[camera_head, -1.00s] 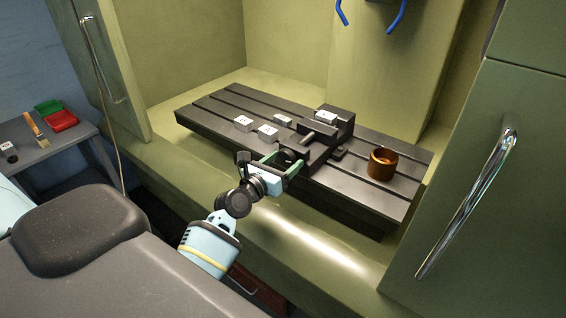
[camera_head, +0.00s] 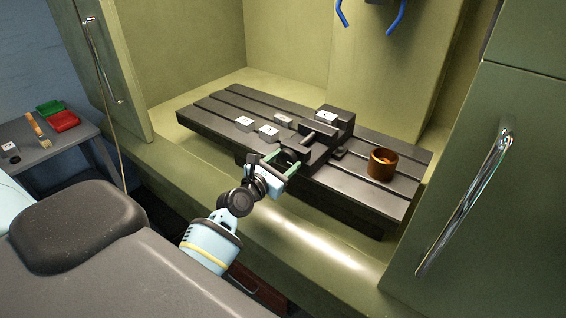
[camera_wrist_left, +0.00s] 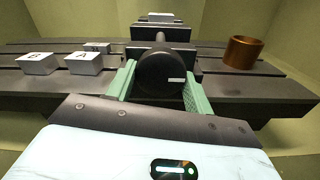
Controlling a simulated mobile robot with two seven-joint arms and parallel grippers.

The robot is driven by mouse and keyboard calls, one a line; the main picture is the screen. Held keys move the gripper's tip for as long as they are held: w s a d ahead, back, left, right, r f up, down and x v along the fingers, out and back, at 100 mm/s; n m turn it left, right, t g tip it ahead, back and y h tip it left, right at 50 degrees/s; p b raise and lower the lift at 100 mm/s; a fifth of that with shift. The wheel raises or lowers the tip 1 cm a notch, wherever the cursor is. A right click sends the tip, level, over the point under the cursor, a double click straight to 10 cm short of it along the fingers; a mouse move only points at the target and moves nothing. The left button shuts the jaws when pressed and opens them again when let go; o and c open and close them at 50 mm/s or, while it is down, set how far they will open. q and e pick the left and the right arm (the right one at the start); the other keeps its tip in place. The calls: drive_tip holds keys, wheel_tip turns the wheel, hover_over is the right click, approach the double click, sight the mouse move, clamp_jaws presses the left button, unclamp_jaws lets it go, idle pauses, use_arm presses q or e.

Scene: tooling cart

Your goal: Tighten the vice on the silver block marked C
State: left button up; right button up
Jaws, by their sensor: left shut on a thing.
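The dark vice (camera_head: 335,122) stands on the slotted table. A silver block (camera_head: 326,117) with a white label sits at its jaws; its letter is too small to read. The block also shows at the top of the left wrist view (camera_wrist_left: 161,17). I cannot tell whether both jaws touch it. My left gripper (camera_head: 287,164) is shut on the vice's round black knob (camera_wrist_left: 161,74) at the near end of the screw, one green finger on each side. The knob carries a white mark on its face. My right gripper is out of view.
Two labelled silver blocks (camera_head: 244,123) (camera_head: 268,132) and another small block (camera_head: 283,118) lie left of the vice. A copper-coloured cup (camera_head: 382,164) stands to its right on the table (camera_head: 222,112). An open cabinet door with a handle (camera_head: 465,205) is at right.

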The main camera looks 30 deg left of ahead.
use_arm(q)
drive_tip(key=m, duration=0.6)
drive_tip(key=shift+a, duration=0.1)
drive_tip(key=m, duration=0.6)
drive_tip(key=shift+r, duration=0.15)
drive_tip(key=m, duration=1)
drive_tip(key=shift+r+m, duration=0.15)
drive_tip(key=shift+m, duration=0.25)
drive_tip(key=m, duration=1)
drive_tip(key=shift+r+m, duration=0.1)
drive_tip(key=shift+m, duration=0.3)
drive_tip(key=m, duration=0.5)
drive_tip(key=shift+d+m, duration=0.25)
drive_tip(key=shift+m, duration=0.05)
drive_tip(key=m, duration=1)
drive_tip(key=shift+f+m, duration=0.2)
drive_tip(key=shift+m, duration=0.2)
drive_tip(key=m, duration=1)
drive_tip(key=shift+f+m, duration=0.15)
drive_tip(key=shift+m, duration=0.25)
drive_tip(key=m, duration=0.5)
drive_tip(key=shift+a+m, duration=0.1)
drive_tip(key=shift+m, duration=0.2)
drive_tip(key=m, duration=1)
drive_tip(key=shift+a+m, duration=0.15)
drive_tip(key=shift+m, duration=0.25)
drive_tip(key=m, duration=1.1)
